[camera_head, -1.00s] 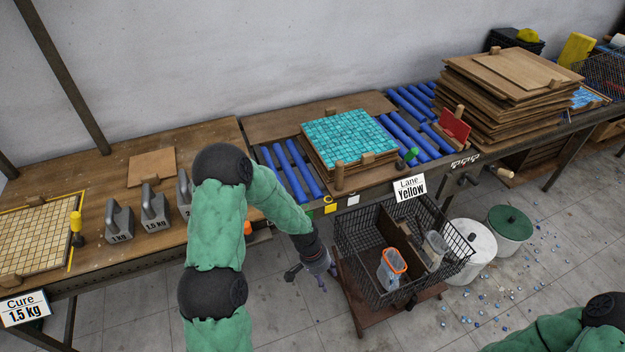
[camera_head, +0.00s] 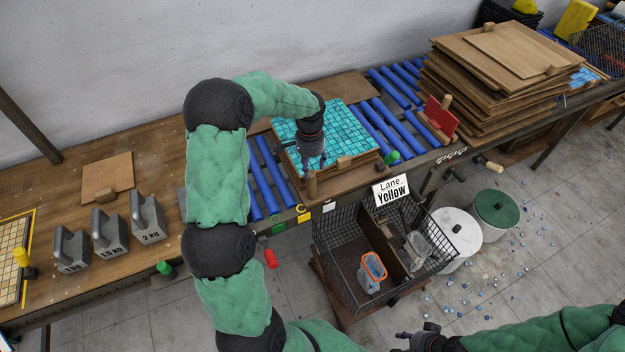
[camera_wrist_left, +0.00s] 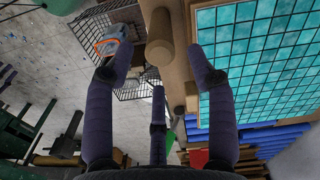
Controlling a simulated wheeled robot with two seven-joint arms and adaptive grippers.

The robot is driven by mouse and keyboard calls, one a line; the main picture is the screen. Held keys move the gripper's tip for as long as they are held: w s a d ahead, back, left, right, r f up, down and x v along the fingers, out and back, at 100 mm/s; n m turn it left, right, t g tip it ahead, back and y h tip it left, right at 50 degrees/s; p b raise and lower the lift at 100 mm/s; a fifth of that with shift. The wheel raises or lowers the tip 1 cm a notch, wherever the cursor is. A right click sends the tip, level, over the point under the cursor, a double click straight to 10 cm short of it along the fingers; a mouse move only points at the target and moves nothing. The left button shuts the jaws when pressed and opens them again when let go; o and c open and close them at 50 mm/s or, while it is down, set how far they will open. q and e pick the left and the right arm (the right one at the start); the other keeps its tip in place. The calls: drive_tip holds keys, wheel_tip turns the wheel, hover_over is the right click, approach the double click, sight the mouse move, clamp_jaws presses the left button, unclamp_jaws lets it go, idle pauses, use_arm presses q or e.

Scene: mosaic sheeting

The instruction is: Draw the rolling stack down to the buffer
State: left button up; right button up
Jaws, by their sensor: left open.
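The stack of wooden boards (camera_head: 352,162) with a turquoise mosaic sheet (camera_head: 342,121) on top sits on blue rollers (camera_head: 266,176). An upright wooden peg (camera_head: 311,187) stands at its front left corner. My left gripper (camera_head: 312,164) is open just above this peg, at the stack's near edge. In the left wrist view the peg (camera_wrist_left: 159,48) lies ahead between the spread fingers, with a gap on each side; the mosaic (camera_wrist_left: 258,60) is to the right. I cannot identify the buffer for sure. My right gripper (camera_head: 408,341) is at the bottom edge, its fingers unclear.
A red stop plate (camera_head: 440,118) stands right of the stack, before a tall board pile (camera_head: 470,90). A wire basket (camera_head: 335,245) stands in front, below a "Lane Yellow" sign (camera_head: 391,190). Weights (camera_head: 109,236) stand on the left bench. Empty rollers lie left of the stack.

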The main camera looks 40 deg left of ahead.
sight(311, 181)
use_arm(q)
wheel_tip(311, 181, down, 9)
drive_tip(key=shift+w+r+b, duration=0.1)
drive_tip(key=shift+r+b, duration=0.1)
drive_tip(key=shift+b, duration=0.6)
drive_tip(key=shift+c, duration=0.3)
clamp_jaws()
